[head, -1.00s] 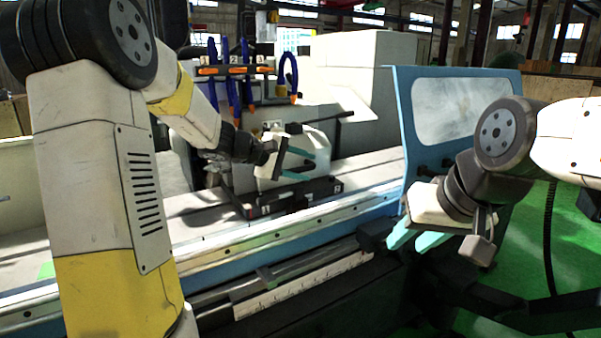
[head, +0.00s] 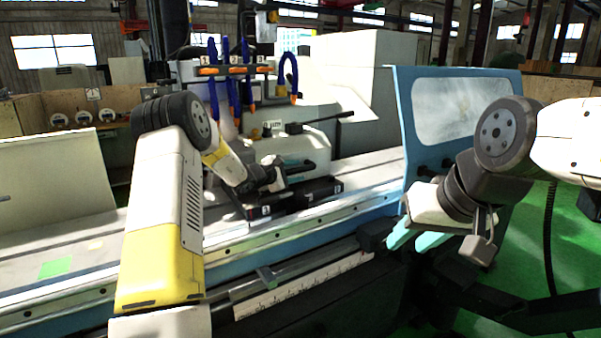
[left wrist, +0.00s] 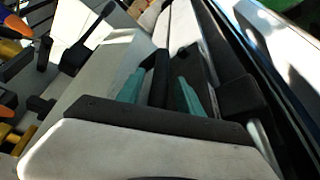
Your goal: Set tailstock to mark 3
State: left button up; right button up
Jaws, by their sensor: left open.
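The tailstock (head: 312,143) is a pale rounded housing on a black base (head: 318,190) on the machine's table, with a dark lever on top. Small numbered labels sit on the front of the base; their numbers are hard to read. My left gripper (head: 298,174) is at the tailstock's near side, just above the base. In the left wrist view, its open teal fingers (left wrist: 160,90) lie on either side of a dark bar (left wrist: 161,76); contact cannot be told. My right gripper (head: 424,240) is open and empty, right of the tailstock, in front of the blue guard.
The blue guard with a window (head: 462,108) stands to the right. Blue coolant hoses (head: 225,80) hang behind the tailstock. A white scale strip (head: 300,287) runs along the machine's front below the table. The table left of my left arm is mostly clear.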

pick_arm(q)
jog(key=shift+w, duration=0.1)
grip_shut()
dwell(1.4)
